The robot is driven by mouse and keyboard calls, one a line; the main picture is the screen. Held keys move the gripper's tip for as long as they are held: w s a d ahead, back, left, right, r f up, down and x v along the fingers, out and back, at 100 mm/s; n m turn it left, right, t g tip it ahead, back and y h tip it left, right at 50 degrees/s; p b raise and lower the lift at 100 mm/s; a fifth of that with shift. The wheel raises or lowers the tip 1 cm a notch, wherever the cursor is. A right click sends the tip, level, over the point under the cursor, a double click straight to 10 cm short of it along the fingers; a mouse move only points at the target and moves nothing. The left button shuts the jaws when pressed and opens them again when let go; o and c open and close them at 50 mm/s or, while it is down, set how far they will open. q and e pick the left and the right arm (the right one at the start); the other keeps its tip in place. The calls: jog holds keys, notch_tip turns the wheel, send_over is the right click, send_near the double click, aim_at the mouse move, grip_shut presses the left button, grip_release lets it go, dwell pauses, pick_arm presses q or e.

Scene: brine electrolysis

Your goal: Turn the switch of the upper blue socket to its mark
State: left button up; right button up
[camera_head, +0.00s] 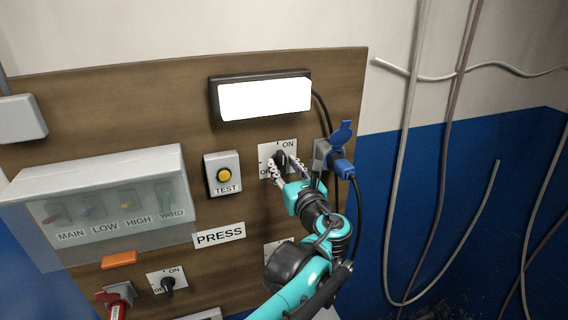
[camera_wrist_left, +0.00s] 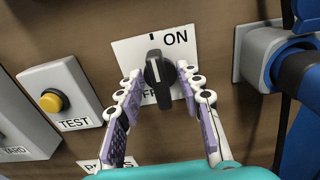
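The switch by the upper blue socket is a black knob (camera_head: 280,158) on a white plate (camera_head: 264,151) marked ON at upper right. In the left wrist view the knob (camera_wrist_left: 158,72) stands roughly upright, its upper end just below a short black line on the plate (camera_wrist_left: 128,52). My left gripper (camera_head: 283,166) is at the plate with its fingers apart, one on each side of the knob; the fingers show in the left wrist view (camera_wrist_left: 160,78) too. I cannot tell whether they touch it. The lower lettering is partly hidden. The upper blue socket (camera_head: 342,164) is right of the switch, with its lid raised.
A TEST box with a yellow button (camera_head: 224,175) is left of the switch. A white display (camera_head: 265,100) is above. A black cable (camera_head: 323,112) runs down close to the socket. A lower switch (camera_head: 167,286) and a clear-covered box (camera_head: 100,205) are at left.

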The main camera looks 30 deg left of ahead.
pick_arm(q)
jog(key=shift+s, duration=0.1)
grip_shut()
jog(key=shift+n, duration=0.5)
jog(key=n+b, duration=0.1)
jog(key=n, duration=0.2)
jog(key=shift+s+n, duration=0.1)
jog(key=shift+n, duration=0.3)
jog(key=n, duration=0.2)
jog(key=n+b, duration=0.1)
jog(key=n, duration=0.1)
jog(key=shift+s+a+f+n, duration=0.1)
jog(key=shift+a+n, duration=0.05)
jog(key=shift+n, duration=0.15)
jog(key=n, duration=0.4)
jog(key=shift+f+b, duration=0.1)
jog(key=shift+b, duration=0.3)
jog(key=n, duration=0.4)
jog(key=shift+f+b, duration=0.1)
jog(key=shift+b, duration=0.2)
jog(key=shift+n, duration=0.4)
